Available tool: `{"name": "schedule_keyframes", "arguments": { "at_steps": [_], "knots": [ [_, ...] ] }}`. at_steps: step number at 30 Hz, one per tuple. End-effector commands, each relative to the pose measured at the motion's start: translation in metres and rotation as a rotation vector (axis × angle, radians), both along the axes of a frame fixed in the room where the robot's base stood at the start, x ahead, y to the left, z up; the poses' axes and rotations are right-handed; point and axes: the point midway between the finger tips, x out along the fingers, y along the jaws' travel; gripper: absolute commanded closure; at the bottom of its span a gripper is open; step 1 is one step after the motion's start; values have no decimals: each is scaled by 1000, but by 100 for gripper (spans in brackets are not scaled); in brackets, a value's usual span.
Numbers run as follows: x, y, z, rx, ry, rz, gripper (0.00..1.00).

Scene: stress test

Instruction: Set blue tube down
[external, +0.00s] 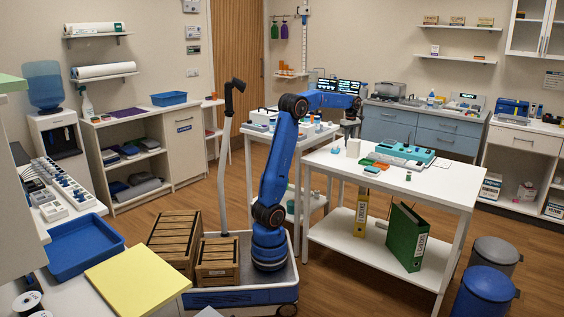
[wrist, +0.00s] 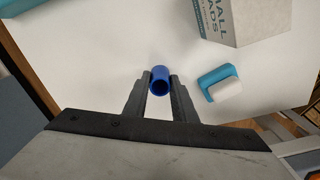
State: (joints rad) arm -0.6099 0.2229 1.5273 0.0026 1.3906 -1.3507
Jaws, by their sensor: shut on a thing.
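A short blue tube (wrist: 161,80) is between the fingertips of my gripper (wrist: 160,88) in the wrist view, with its open end toward the camera. The gripper is shut on it. A white tabletop (wrist: 95,60) lies beneath; I cannot tell whether the tube touches it.
A teal device (external: 404,152) sits farther along the table. Binders (external: 408,237) stand on the shelf below.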

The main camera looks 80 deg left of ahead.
Motion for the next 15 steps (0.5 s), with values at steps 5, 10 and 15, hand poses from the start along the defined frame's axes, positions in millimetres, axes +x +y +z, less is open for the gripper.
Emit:
{"name": "schedule_keyframes", "arguments": {
  "at_steps": [5,10,15],
  "knots": [
    [0,0,1,0,-1,0,97],
    [0,0,-2,0,-1,0,73],
    [0,0,-2,0,-1,0,57]
  ]
}}
